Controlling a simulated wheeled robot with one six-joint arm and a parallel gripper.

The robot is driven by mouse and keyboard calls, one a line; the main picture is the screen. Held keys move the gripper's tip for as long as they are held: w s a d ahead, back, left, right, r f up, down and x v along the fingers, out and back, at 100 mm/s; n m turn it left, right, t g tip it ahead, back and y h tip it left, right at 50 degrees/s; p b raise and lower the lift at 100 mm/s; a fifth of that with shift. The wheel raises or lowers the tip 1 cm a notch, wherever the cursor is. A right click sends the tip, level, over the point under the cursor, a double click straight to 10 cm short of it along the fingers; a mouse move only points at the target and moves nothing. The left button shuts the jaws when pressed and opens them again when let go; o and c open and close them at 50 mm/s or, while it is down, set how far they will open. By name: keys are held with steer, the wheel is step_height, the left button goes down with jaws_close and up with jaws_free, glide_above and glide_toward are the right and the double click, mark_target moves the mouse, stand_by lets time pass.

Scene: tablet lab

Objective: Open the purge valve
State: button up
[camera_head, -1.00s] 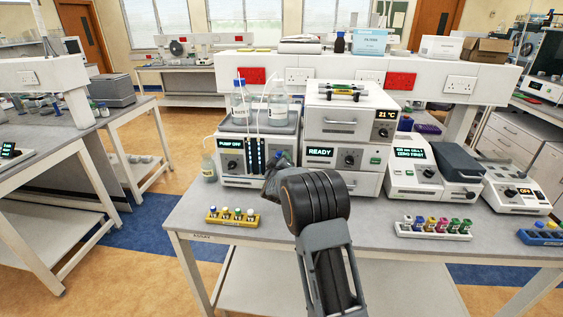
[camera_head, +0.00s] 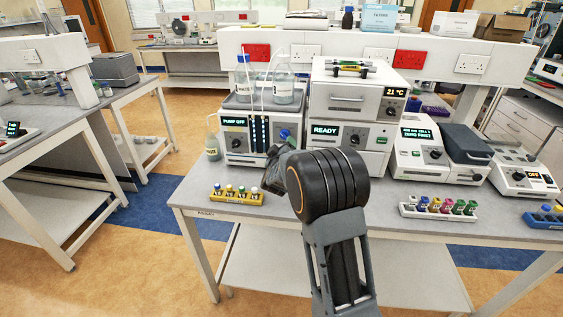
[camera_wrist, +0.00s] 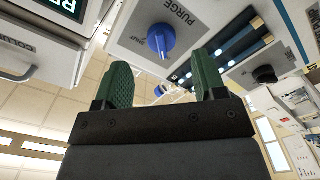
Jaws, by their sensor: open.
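The purge valve is a round blue knob (camera_wrist: 161,41) on the light front panel of the pump unit, beside the printed word PURGE. The knob also shows in the head view (camera_head: 284,134), at the right of the pump unit (camera_head: 236,142), whose display reads PUMP OFF. My gripper (camera_wrist: 163,76) is open and empty in the wrist view, its green fingers spread below the knob in the picture, apart from it. In the head view my arm mostly hides the fingers.
A yellow rack of vials (camera_head: 236,197) stands on the bench left of my gripper. A READY unit (camera_head: 339,133) stands right of the pump. Bottles (camera_head: 284,88) and tubing sit on the pump. A black knob (camera_wrist: 264,74) lies beside the purge knob.

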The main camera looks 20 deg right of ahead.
steer(key=b+v, duration=0.1)
steer(key=v, duration=0.6)
steer(key=shift+s, duration=0.25)
steer(key=shift+a, duration=0.1)
steer(key=s+a+f+m+g+y, duration=0.2)
steer(key=s+a+f+g+y, duration=0.4)
steer(key=a+f+y, duration=0.3)
steer(key=s+r+g, duration=0.3)
steer(key=s, duration=0.8)
steer(key=s+r+m+g, duration=0.1)
steer(key=s+r+g, duration=0.2)
steer(key=s, duration=0.8)
steer(key=shift+d, duration=0.2)
